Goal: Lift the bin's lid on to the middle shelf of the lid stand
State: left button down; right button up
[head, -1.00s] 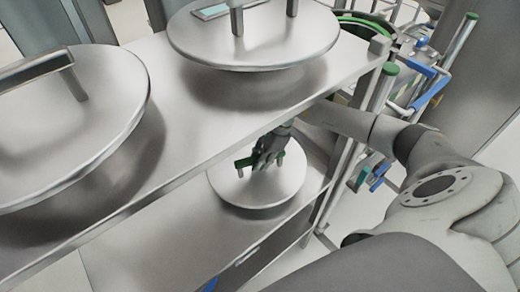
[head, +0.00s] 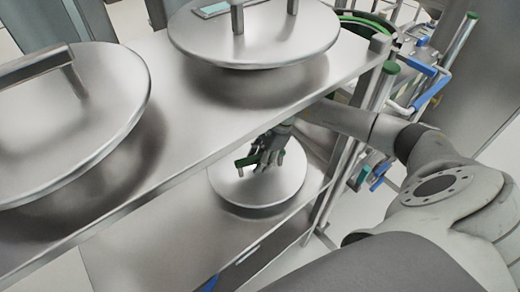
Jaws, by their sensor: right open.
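A round steel lid (head: 256,192) lies flat on the lower, middle-level shelf of the lid stand, under the top shelf (head: 200,150). My right gripper (head: 258,162) is over the middle of this lid, at its handle, with its fingers open. The gripper and the dark wrist hide most of the handle; whether the fingers touch it I cannot tell. The arm reaches in from the right, below the top shelf's edge. My left gripper is out of view.
Two larger steel lids with raised handles lie on the top shelf, one at left (head: 70,120) and one at upper middle (head: 255,40). Green-capped posts (head: 380,85) and blue-handled frames (head: 430,90) stand close to my right arm.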

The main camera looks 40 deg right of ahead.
jog(key=shift+s+f, duration=0.15)
jog(key=shift+f, duration=0.1)
jog(key=v, duration=0.8)
jog(key=shift+a, duration=0.15)
